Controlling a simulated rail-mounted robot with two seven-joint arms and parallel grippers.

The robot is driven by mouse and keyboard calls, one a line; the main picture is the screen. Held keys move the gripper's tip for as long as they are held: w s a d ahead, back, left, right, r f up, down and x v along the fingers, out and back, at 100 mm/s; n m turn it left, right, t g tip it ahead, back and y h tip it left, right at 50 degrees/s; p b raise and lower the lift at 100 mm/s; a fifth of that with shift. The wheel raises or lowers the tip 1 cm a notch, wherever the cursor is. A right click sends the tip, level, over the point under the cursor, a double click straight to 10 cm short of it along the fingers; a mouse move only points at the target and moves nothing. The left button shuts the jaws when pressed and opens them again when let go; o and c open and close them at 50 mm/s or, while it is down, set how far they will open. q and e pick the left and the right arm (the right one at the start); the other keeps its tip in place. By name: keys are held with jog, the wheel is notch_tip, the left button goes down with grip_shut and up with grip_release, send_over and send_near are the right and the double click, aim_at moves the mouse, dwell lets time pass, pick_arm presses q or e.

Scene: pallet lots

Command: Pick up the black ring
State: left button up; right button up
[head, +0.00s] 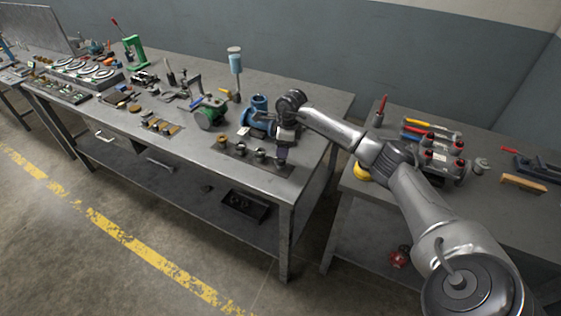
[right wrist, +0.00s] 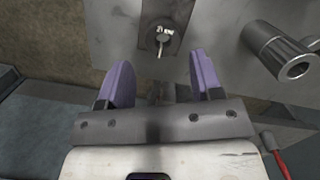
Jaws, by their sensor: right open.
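My right gripper (head: 282,154) hangs over the right end of a dark plate (head: 232,152) on the workbench. In the right wrist view its two purple fingers (right wrist: 158,82) are apart, with nothing between them. A small dark ring-like part (right wrist: 162,38) with a bright pin in it sits on a grey strip beyond the fingertips; I cannot tell for sure that it is the black ring. Several small dark round parts stand on the plate in the head view, such as one at its middle (head: 259,156). My left gripper is not in view.
A blue flanged valve body (head: 257,108) stands just behind the plate, close to my right arm. A green-and-grey machine part (head: 210,114) is to the left. The bench's front edge is near.

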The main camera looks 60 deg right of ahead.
aim_at(281, 160)
jog(key=shift+w+a+f+b, duration=0.1)
jog(key=shift+f+b, duration=0.05)
jog(key=shift+f, duration=0.75)
jog(key=shift+w+a+f+b, duration=0.1)
jog(key=shift+a+f+b, duration=0.1)
jog(key=shift+f, duration=0.65)
jog(key=shift+a+f+b, duration=0.1)
jog(key=shift+f+b, duration=0.05)
jog(key=shift+f, duration=0.75)
jog(key=shift+d, duration=0.15)
jog(key=c, duration=0.7)
